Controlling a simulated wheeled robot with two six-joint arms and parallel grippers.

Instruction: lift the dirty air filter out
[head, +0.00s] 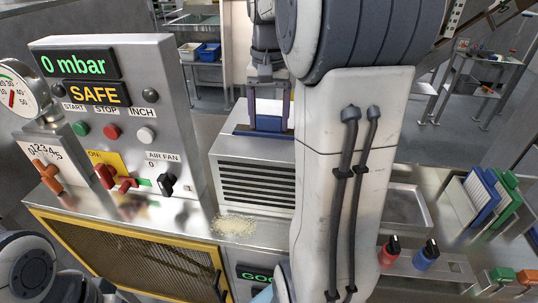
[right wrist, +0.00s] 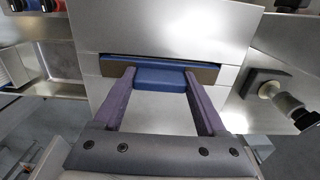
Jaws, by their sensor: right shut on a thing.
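The air filter shows as a blue block (right wrist: 160,78) in a slot in the top of a grey metal housing with louvres (head: 255,187). Its blue top also shows in the head view (head: 268,124). My right gripper (head: 268,118) reaches down from above, and its two purple fingers are shut on the filter's blue block, one at each end. The filter's lower part is hidden inside the housing, so its dirt cannot be seen. Part of my right arm covers the housing's right side. My left gripper is not in view.
A control panel (head: 190,150) reading "0 mbar" and "SAFE" stands left of the housing. Pale crumbs (head: 234,226) lie on the bench before it. At right are an empty metal tray (head: 405,209), blue (head: 482,198) and green (head: 508,210) upright panels, and red and blue knobs.

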